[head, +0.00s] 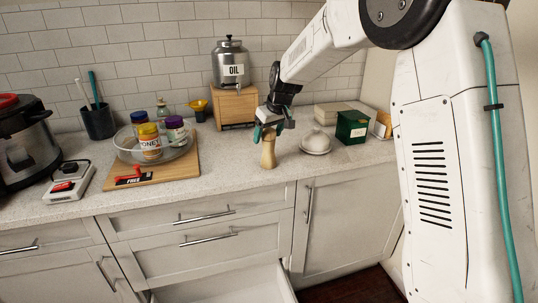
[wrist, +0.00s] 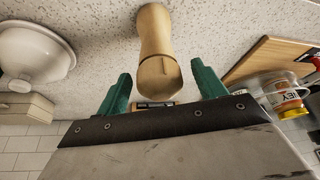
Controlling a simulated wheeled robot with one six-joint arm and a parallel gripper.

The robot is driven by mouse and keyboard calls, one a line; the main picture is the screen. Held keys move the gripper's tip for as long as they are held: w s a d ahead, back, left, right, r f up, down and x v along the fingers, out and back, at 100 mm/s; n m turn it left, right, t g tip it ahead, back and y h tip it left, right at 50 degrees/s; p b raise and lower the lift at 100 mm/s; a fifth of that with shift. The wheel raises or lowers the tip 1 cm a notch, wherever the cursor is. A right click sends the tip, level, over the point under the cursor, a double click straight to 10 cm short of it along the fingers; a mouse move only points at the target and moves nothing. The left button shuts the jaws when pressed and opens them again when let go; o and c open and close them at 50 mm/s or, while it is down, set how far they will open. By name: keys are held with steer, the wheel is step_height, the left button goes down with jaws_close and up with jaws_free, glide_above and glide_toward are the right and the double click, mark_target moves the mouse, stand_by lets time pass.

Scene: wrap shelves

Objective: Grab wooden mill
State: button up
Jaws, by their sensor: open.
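The wooden mill (head: 268,153) stands upright on the speckled countertop, near its front edge. In the wrist view the mill (wrist: 157,45) shows at the top middle, with its rounded end between and just beyond the two green fingers. My gripper (head: 266,130) is at the top of the mill in the head view, and its fingers partly hide that top. In the wrist view my gripper (wrist: 159,88) is open, with a gap on both sides of the mill. I cannot tell whether either finger touches it.
A white domed dish (head: 317,141) and a green box (head: 352,127) stand right of the mill. A cutting board (head: 185,171) with a glass bowl of jars (head: 125,145) lies left. An oil dispenser (head: 230,64) on a wooden stand is behind. A drawer (head: 270,286) below is pulled open.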

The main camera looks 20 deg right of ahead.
steer(key=shift+x, duration=0.95)
steer(key=c, duration=1.5)
